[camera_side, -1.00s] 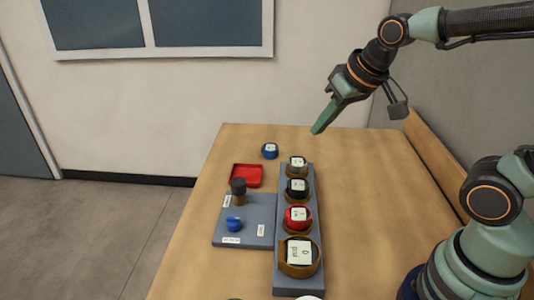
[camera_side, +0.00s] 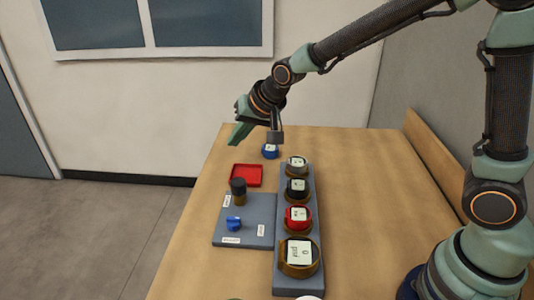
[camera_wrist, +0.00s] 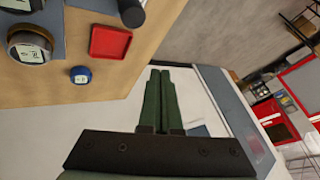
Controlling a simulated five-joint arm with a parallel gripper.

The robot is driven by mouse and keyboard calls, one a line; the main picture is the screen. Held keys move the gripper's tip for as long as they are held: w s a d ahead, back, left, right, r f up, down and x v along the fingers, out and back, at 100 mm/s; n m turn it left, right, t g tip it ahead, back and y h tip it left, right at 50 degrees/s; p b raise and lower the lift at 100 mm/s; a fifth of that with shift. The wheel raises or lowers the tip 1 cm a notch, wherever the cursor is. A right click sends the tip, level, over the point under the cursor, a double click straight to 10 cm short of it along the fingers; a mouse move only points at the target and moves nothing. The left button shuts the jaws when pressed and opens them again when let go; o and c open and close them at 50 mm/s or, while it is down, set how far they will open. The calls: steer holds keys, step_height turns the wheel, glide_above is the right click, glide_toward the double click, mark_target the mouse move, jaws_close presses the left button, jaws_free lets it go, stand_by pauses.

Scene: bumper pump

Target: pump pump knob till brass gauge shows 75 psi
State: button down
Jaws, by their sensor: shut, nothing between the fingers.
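The black knob (camera_side: 238,186) with a brass-coloured lower part stands upright on a grey plate (camera_side: 262,210); it looks like the pump knob. Its dark end also shows at the top of the wrist view (camera_wrist: 131,12). The large brass-rimmed gauge (camera_side: 283,263) sits at the near end of a grey rail, and its display appears to read 0 psi. My gripper (camera_side: 234,143) is shut and empty, raised above the far left part of the table, apart from the knob. Its green fingers lie together in the wrist view (camera_wrist: 159,75).
A red tray (camera_side: 246,175) lies behind the plate. A blue knob (camera_side: 234,223) and small labels are on the plate. Smaller gauges, including a red one (camera_side: 298,216), line the rail (camera_side: 318,220). A small blue gauge (camera_side: 270,151) stands beyond. The table's right side (camera_side: 370,220) is clear.

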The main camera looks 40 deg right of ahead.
steer(key=shift+f, duration=0.1)
glide_toward(236, 182)
steer(key=shift+w+a+f, duration=0.2)
steer(key=shift+w+f, duration=0.7)
steer(key=shift+w, duration=0.3)
steer(key=shift+w+a+f, duration=0.2)
steer(key=shift+w+f, duration=0.7)
steer(key=shift+w, duration=0.35)
steer(key=shift+f, duration=0.15)
stand_by(0.3)
steer(key=shift+a+f, duration=0.15)
steer(key=shift+f, duration=0.15)
steer(key=shift+s+f, duration=0.1)
steer(key=shift+f, duration=1)
stand_by(1.4)
steer(key=shift+r, duration=1.45)
steer(key=shift+r, duration=0.1)
